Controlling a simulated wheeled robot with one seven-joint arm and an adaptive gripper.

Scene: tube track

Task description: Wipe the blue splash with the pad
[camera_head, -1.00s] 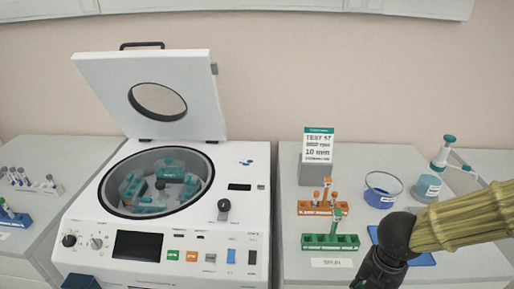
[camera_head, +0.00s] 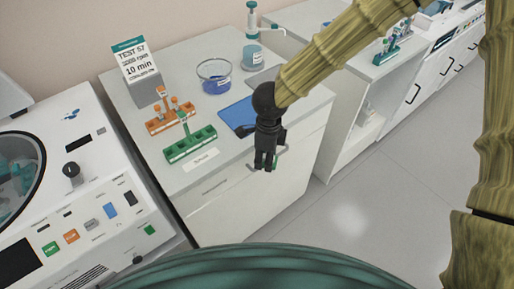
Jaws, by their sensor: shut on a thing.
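The blue splash (camera_head: 71,114) is a small patch on the white top of the centrifuge, at the left of the view. My gripper (camera_head: 265,167) points down by the front edge of the right-hand counter, well to the right of the splash. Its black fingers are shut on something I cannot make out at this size. A flat blue sheet (camera_head: 236,116) lies on the counter, partly behind my gripper. I cannot tell whether it is the pad or a mat, and no other pad is clearly visible.
On the counter (camera_head: 182,65) stand an orange rack (camera_head: 168,119), a green rack (camera_head: 190,144), a bowl of blue liquid (camera_head: 215,78), a pump bottle (camera_head: 253,57) and a sign (camera_head: 135,65). The centrifuge (camera_head: 97,135) is at the left. Open floor (camera_head: 370,190) lies to the right.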

